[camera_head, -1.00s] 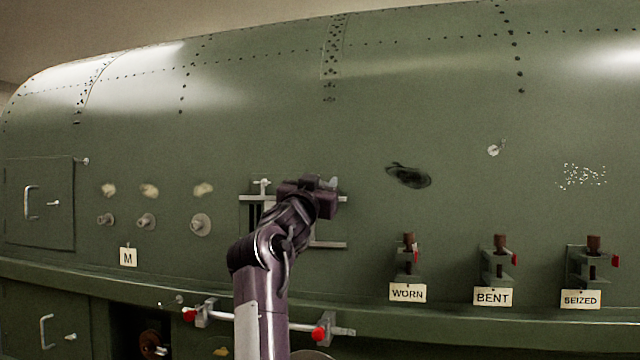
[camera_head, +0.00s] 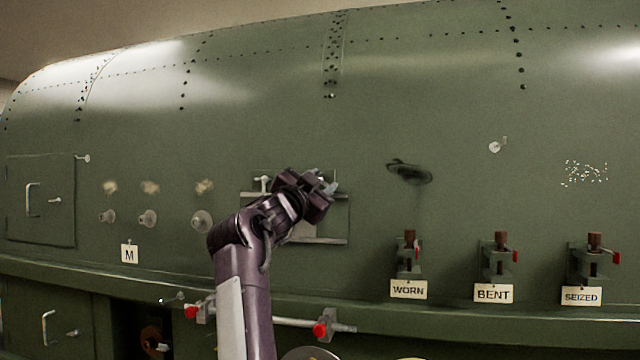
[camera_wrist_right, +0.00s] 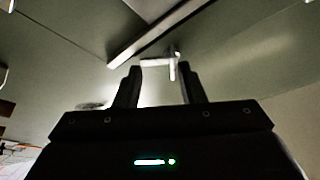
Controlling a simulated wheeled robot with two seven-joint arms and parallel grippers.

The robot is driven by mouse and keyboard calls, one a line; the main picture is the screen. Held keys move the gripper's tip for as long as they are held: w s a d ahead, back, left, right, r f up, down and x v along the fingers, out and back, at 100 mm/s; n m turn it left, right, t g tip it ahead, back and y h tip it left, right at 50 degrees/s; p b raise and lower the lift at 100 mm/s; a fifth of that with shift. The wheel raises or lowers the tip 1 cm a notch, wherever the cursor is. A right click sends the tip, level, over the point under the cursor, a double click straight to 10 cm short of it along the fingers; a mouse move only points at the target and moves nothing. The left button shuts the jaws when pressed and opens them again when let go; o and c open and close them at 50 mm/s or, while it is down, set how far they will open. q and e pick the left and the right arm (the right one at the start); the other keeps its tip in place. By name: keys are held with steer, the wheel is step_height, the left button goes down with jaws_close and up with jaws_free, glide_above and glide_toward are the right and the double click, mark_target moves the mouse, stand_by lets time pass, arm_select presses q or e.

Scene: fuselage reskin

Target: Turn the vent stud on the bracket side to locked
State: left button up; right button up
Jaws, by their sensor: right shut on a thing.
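The vent (camera_head: 320,240) is a rectangular framed opening in the green fuselage skin, partly hidden behind my right arm. A pale T-shaped stud (camera_head: 263,183) stands at its upper left. My right gripper (camera_head: 328,187) is at the upper right of the vent, on the side towards the brackets, and its jaws look tilted. In the right wrist view, the pale T-shaped vent stud (camera_wrist_right: 172,68) shows at the fingertips of my right gripper (camera_wrist_right: 160,75), which is shut on it. Whether this stud stands at locked cannot be told. My left gripper is not in view.
Brackets tagged WORN (camera_head: 408,290), BENT (camera_head: 493,294) and SEIZED (camera_head: 581,297) stand to the right. A bar with red knobs (camera_head: 278,322) runs below the vent. Round fittings (camera_head: 201,222) and a hatch (camera_head: 40,200) lie to the left. Skin above is clear.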

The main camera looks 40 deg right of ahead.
steer(key=o, duration=1)
steer(key=shift+w, duration=0.1)
steer(key=shift+f, duration=0.1)
steer(key=shift+a+f+b, duration=0.25)
steer(key=shift+a+b, duration=0.05)
steer(key=shift+b, duration=0.15)
steer(key=b+v, duration=0.4)
steer(key=v, duration=0.3)
steer(key=shift+r, duration=0.15)
steer(key=shift+c, duration=0.5)
